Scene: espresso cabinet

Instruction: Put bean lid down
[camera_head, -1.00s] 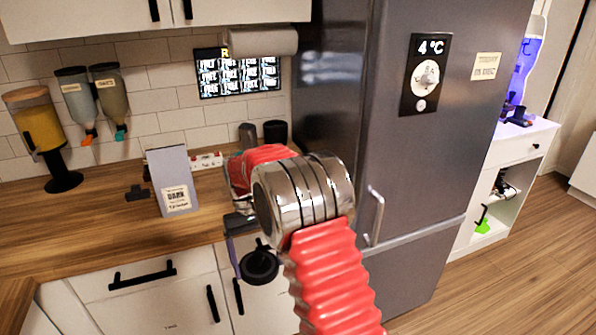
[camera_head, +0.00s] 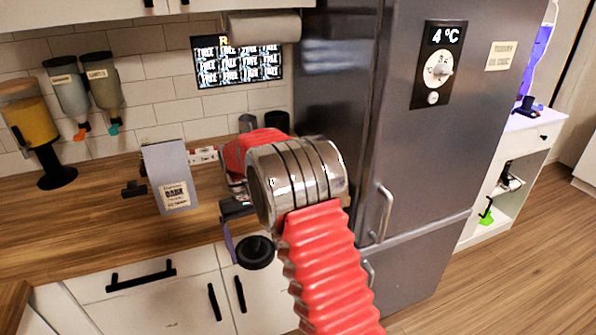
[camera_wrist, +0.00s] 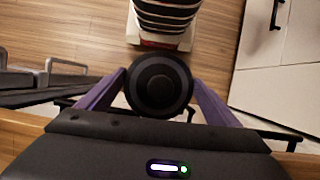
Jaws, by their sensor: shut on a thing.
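The bean lid, a round black disc with a raised centre, is held by my gripper. In the head view the lid (camera_head: 255,252) hangs in front of the white cabinet fronts, just off the counter's front edge. In the wrist view the lid (camera_wrist: 160,85) sits between the two purple fingers of my gripper (camera_wrist: 160,78), which is shut on it. In the head view my gripper (camera_head: 232,232) is partly hidden behind my red arm.
The wooden counter (camera_head: 95,215) has clear room at its left front. A grey bag labelled dark (camera_head: 170,178) stands on it. Several dispensers (camera_head: 105,85) are at the back left. A tall grey fridge (camera_head: 400,150) stands close to the right of my arm.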

